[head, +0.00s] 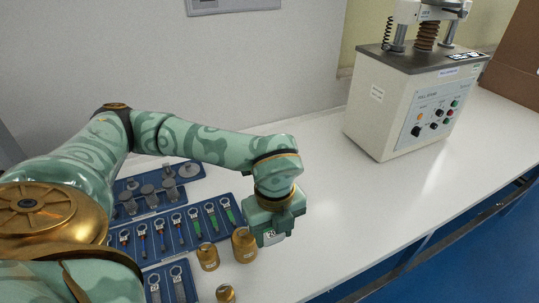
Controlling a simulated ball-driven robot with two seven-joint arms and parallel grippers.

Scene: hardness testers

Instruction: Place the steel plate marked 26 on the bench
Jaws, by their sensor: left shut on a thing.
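My left gripper (273,222) points down over the white bench (350,215), near its middle. It is shut on a small grey steel plate (275,240), whose lower part shows beneath the gripper. A small label with dark marks shows at the plate; it is too small to read surely. The gripper hides the plate's upper part. I cannot tell whether the plate touches the bench top. My right gripper is not in view.
Brass weights (244,246) and (208,257) stand just left of the gripper. Blue trays (163,210) with tools and grey parts lie further left. A hardness tester (405,105) stands at the back right. The bench right of the gripper is clear up to its front edge.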

